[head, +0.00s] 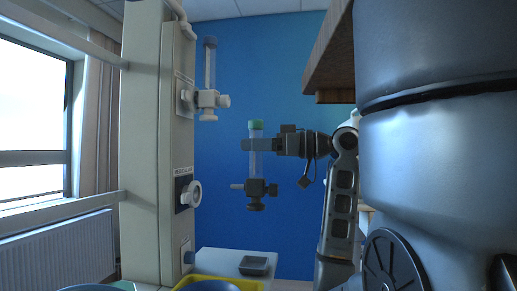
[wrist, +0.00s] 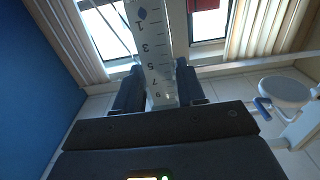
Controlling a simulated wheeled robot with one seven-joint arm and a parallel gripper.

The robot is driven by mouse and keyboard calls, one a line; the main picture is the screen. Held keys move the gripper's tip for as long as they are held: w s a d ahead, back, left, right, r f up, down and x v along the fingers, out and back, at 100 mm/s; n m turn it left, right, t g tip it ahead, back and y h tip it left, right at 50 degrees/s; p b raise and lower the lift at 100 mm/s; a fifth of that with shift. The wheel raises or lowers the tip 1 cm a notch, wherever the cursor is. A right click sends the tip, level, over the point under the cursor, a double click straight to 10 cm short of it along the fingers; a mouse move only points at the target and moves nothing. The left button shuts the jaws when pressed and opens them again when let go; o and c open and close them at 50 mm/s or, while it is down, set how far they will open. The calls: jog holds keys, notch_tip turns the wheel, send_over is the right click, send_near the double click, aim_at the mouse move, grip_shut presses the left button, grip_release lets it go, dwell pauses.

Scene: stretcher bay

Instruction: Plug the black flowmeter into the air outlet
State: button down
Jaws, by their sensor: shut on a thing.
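The black flowmeter (head: 257,189) hangs upright in my gripper (head: 255,145), with a clear tube and a green cap above its black body. My gripper is shut on the tube. In the wrist view the scaled tube (wrist: 158,60) passes between the two fingers of my gripper (wrist: 158,80); the black body is hidden there. The air outlet (head: 189,194), a dark plate with a round pale fitting under a label starting "MEDICAL", is on the cream column (head: 150,150). The flowmeter is to its right at about the same height, with a visible gap between them.
A white flowmeter (head: 209,98) sticks out from the column's upper outlet. Another fitting (head: 188,252) is low on the column. Below are a pale table with a grey dish (head: 254,265) and a yellow tray (head: 235,281). A wooden shelf (head: 325,60) overhangs at upper right.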

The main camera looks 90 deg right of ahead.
jog(key=shift+w+d+f+b, duration=0.1)
jog(key=shift+w+f+b, duration=0.25)
jog(key=shift+w, duration=0.5)
jog(key=shift+w+d+f+b, duration=0.1)
jog(key=shift+w+f+b, duration=0.1)
jog(key=shift+w+f, duration=0.45)
jog(key=shift+w+d+f+b, duration=0.1)
jog(key=shift+w+f+b, duration=0.15)
jog(key=shift+w, duration=0.75)
jog(key=shift+w+r, duration=0.2)
jog(key=shift+w, duration=0.15)
jog(key=shift+w+d, duration=0.15)
jog(key=shift+w, duration=0.9)
jog(key=shift+w+d, duration=0.2)
jog(key=shift+w, duration=1.85)
dwell(0.6)
jog(key=shift+c, duration=0.6)
grip_release()
jog(key=shift+s, duration=0.2)
